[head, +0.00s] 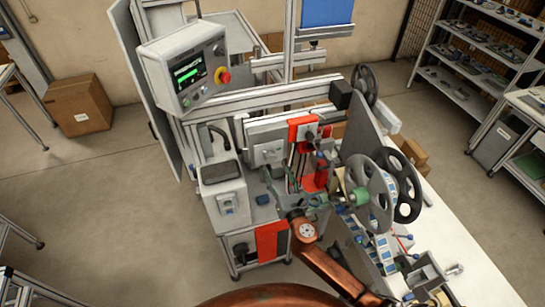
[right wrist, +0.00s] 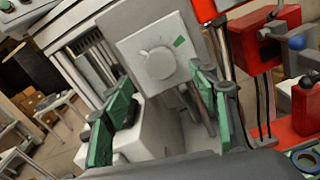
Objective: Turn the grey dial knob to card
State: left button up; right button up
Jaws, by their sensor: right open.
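The grey dial knob (right wrist: 160,62) sits on a light grey square plate (right wrist: 135,35) in the right wrist view. A small green patch (right wrist: 180,42) is on the plate, up and right of the knob. Any lettering and the knob's exact setting are too small to read. My right gripper (right wrist: 158,106) is open, its green-padded fingers spread below and to either side of the knob, with nothing between them. In the head view the plate (head: 266,137) is on the machine front, and my right gripper (head: 284,180) is just below it. My left gripper is not in view.
A red bracket (head: 302,128) stands close to the right of the plate. A white box (head: 226,203) is lower left. Grey reels (head: 376,193) and a white bench (head: 462,248) are to the right. A control panel with screen (head: 188,70) is upper left.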

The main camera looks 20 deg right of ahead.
aim_at(272, 159)
jog(key=w, duration=0.7)
jog(key=shift+w+a+f+p, duration=0.1)
jog(key=shift+p, duration=0.2)
jog(key=c, duration=1.2)
